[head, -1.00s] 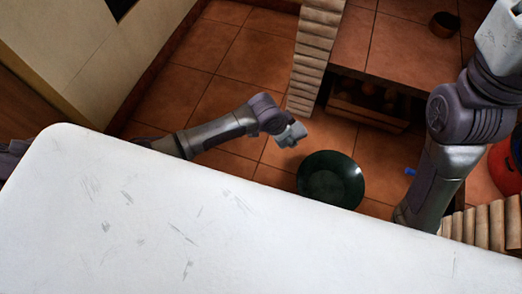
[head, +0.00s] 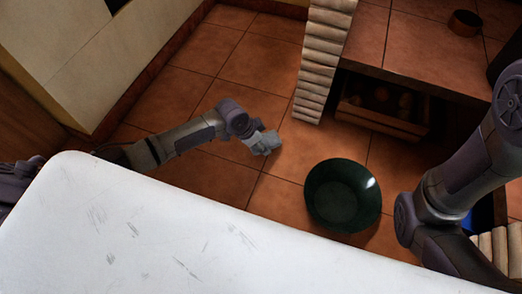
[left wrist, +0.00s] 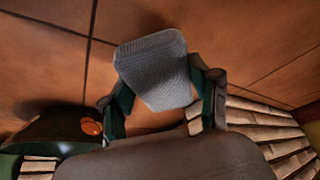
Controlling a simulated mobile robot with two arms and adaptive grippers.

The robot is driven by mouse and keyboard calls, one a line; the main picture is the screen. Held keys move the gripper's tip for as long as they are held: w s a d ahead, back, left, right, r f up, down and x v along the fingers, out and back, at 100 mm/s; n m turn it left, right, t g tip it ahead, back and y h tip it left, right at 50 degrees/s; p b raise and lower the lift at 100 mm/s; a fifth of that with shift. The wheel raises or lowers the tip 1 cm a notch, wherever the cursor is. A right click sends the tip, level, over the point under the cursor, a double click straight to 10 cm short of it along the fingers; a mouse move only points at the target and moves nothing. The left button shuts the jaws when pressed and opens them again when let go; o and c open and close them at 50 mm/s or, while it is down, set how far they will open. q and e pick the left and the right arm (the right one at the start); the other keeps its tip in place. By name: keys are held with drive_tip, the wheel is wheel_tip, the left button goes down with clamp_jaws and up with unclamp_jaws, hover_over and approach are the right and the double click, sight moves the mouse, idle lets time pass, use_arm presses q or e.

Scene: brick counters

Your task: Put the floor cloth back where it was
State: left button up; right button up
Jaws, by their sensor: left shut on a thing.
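The floor cloth (left wrist: 153,70) is a grey, ribbed piece of fabric between the fingers of my left gripper (left wrist: 163,88). In the head view, the cloth (head: 265,143) shows at the end of my left arm, above the tiled floor. It is apart from the dark green basin (head: 343,197), which stands on the floor to its lower right. The basin also shows at the lower left of the left wrist view (left wrist: 50,132). My left gripper is shut on the cloth. My right arm comes in from the right, but its gripper is out of view.
A white worktop (head: 180,235) fills the front. A brick pillar (head: 322,60) and a tiled counter (head: 430,50) with a brown bowl (head: 465,22) stand behind. A wooden crate (head: 380,115) sits below. Open floor (head: 215,170) lies around my left arm.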

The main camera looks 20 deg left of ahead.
use_arm(q)
wheel_tip(320, 180, down, 4)
drive_tip(key=b, duration=0.3)
drive_tip(key=shift+b, duration=0.35)
drive_tip(key=shift+r, duration=0.15)
drive_tip(key=o, duration=1.5)
drive_tip(key=shift+f, duration=0.2)
drive_tip(key=shift+o, duration=0.2)
